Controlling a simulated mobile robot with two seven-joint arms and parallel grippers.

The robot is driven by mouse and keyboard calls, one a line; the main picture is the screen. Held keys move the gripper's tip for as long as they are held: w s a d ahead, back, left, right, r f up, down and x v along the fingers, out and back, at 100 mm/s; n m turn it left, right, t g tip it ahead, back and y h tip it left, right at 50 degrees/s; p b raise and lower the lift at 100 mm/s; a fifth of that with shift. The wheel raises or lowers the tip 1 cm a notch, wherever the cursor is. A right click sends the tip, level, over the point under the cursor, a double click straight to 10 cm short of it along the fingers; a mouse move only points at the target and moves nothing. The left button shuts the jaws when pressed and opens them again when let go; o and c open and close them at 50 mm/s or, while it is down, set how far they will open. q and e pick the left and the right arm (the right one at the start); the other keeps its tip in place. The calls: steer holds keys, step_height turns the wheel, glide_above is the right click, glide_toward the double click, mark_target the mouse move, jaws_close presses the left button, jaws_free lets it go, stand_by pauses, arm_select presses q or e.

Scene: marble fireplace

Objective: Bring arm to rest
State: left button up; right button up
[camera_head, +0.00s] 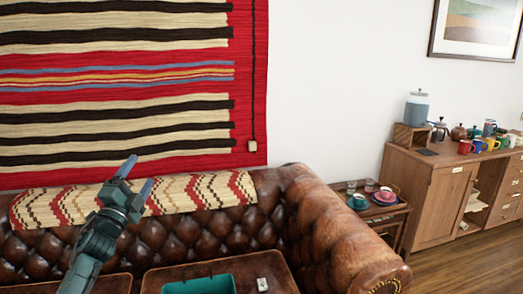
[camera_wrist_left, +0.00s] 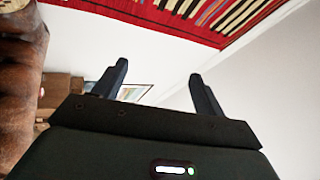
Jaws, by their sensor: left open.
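My left arm comes in from the lower left of the head view. My left gripper (camera_head: 138,175) is raised in front of the leather sofa, pointing up towards the striped wall hanging. Its two fingers are apart, with nothing between them. The left wrist view also shows the two fingers of the left gripper (camera_wrist_left: 157,85) apart and empty, with wall and part of a framed picture beyond. My right gripper shows in neither view.
A brown leather sofa (camera_head: 320,225) with a patterned throw (camera_head: 190,192) fills the front. A teal bin (camera_head: 200,285) is at the bottom edge. A small side table (camera_head: 398,213) with cups and a wooden cabinet (camera_head: 425,195) with mugs stand right. Wooden floor (camera_head: 455,265) shows clear.

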arm_select(q)
steer(key=w+a+f+n+g+y, duration=0.1)
steer(key=a+f+n+g+y, duration=0.25)
steer(key=n, duration=0.45)
steer(key=w+a+f+n+g+y, duration=0.1)
steer(key=a+f+n+g+y, duration=0.1)
steer(key=f+n, duration=0.4)
steer(key=s+d+f+g+h, duration=0.2)
steer(key=s+d+f, duration=0.55)
steer(key=f, duration=0.35)
steer(key=s+d+f+g+h, duration=0.2)
steer(key=s+d+f, duration=0.5)
steer(key=s+f, duration=0.45)
steer(key=s+d+f+g, duration=0.1)
steer(key=s+d, duration=0.2)
steer(key=s, duration=0.7)
steer(key=s+d+f+n+g+h, duration=0.1)
steer(key=s+d, duration=0.3)
steer(key=s, duration=0.7)
steer(key=shift+d+f, duration=0.2)
steer(key=shift+f, duration=0.25)
